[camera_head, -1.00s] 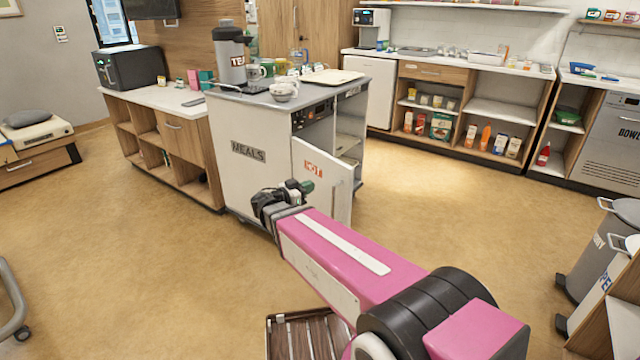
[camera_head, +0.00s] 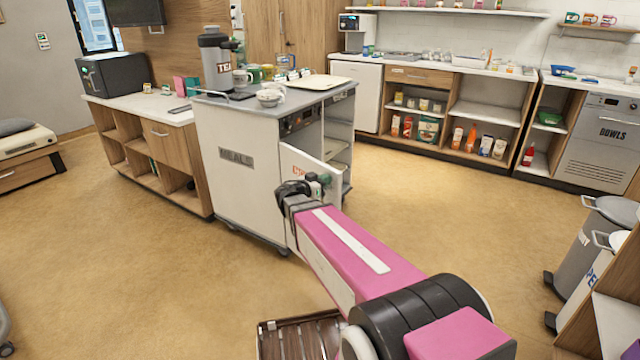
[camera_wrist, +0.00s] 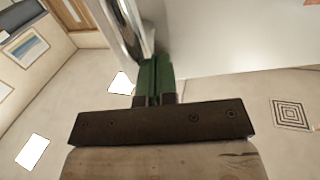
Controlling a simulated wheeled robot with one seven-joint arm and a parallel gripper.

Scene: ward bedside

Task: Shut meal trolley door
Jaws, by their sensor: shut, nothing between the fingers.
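The meal trolley (camera_head: 235,185) is a pale grey cabinet marked MEALS, standing left of centre in the head view. Its white door (camera_head: 296,162), with a red label partly hidden by my gripper, stands open, swung out toward me. Shelves show in the open compartment behind it. My gripper (camera_head: 325,180) is shut and empty in front of the door's outer face. In the wrist view my green fingers (camera_wrist: 155,75) are together, close beside a shiny metal bar (camera_wrist: 127,28), with the white door panel (camera_wrist: 225,35) to the right. I cannot tell whether they touch.
A flask (camera_head: 217,60), cups and a tray (camera_head: 326,82) stand on the trolley top. A wooden cabinet (camera_head: 160,135) stands left of the trolley. The floor right of the door is clear.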

